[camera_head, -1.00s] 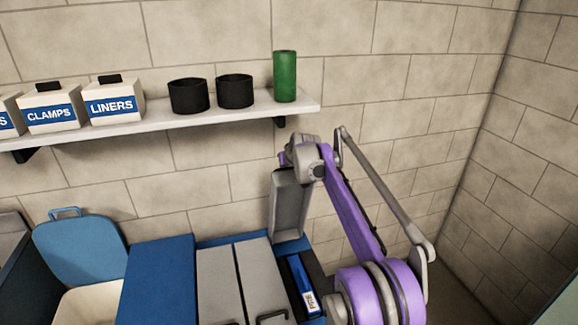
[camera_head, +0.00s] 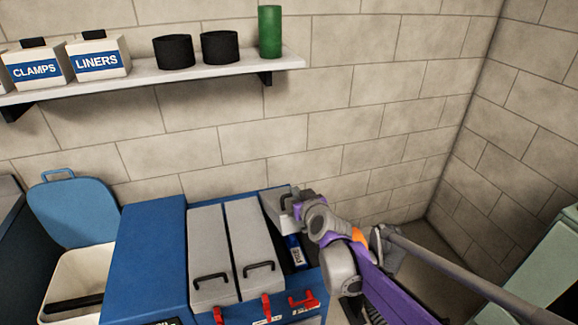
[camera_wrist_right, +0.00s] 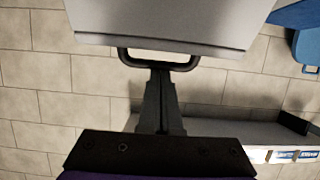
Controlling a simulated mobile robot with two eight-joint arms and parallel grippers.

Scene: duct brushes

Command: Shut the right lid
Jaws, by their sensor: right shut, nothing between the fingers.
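The right lid (camera_head: 272,203) is a grey panel on the right of the blue box, partly raised and tilted. It shows large at the top of the right wrist view (camera_wrist_right: 165,22), with its dark handle (camera_wrist_right: 187,66) at its edge. My right gripper (camera_head: 294,204) is at this lid, and its fingers show shut and empty at the handle in the wrist view (camera_wrist_right: 160,80). I cannot tell whether they touch it. Under the lid, the right compartment is open, with a blue labelled item (camera_head: 296,252) inside. My left gripper is not in view.
Two grey lids, left (camera_head: 211,255) and middle (camera_head: 256,248), lie shut with black handles. Red latches (camera_head: 303,299) line the box front. A bin with a raised blue lid (camera_head: 72,212) stands left. A shelf (camera_head: 150,78) with containers is on the wall above.

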